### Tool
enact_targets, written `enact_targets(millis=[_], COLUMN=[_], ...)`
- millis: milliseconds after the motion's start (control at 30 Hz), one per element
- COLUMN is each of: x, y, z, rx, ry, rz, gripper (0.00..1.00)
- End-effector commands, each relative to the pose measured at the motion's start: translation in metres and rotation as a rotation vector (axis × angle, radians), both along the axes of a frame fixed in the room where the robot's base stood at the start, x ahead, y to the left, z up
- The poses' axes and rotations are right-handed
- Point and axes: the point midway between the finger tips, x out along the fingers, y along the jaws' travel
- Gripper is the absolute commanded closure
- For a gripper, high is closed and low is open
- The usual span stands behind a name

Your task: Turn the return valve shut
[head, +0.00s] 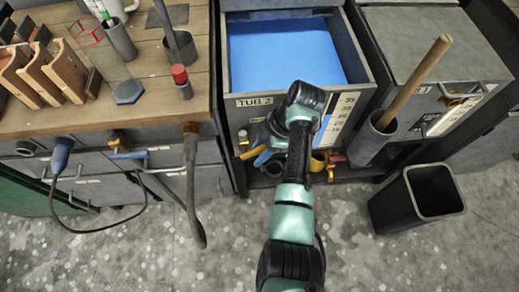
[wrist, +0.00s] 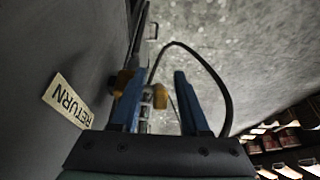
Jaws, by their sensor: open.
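The RETURN label (wrist: 67,101) is on the dark tub front at the left of the wrist view. Beside it, a brass fitting (wrist: 124,82) shows close to the left finger, partly hidden by it; I take it for part of the return valve. My gripper (wrist: 158,78) is open, its two blue fingers apart with nothing clearly held between them. In the head view my gripper (head: 260,156) is low at the front of tub 2 (head: 225,65), beside a yellow piece (head: 250,153). My wrist hides much of the fittings there. The handle's angle cannot be told.
Brass and red fittings (head: 335,160) sit just right of my wrist. A grey holder with a wooden handle (head: 418,82) and a black bin (head: 432,190) stand further right. A workbench (head: 150,112) with hanging hoses is at left. Floor in front is clear.

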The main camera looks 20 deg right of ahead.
Motion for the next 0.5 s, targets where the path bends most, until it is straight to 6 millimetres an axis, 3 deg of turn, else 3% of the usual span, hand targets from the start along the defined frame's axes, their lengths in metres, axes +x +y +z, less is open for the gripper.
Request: enact_targets(millis=[200,433,500], x=[-0.0001,-0.0001,-0.0001], y=[0.0001,0.0001,0.0000], z=[-0.0003,-0.0001,0.0000], rx=[0.000,0.000,0.000], ry=[0.000,0.000,0.000], rz=[0.000,0.000,0.000], gripper=[0.55,0.96,1.00])
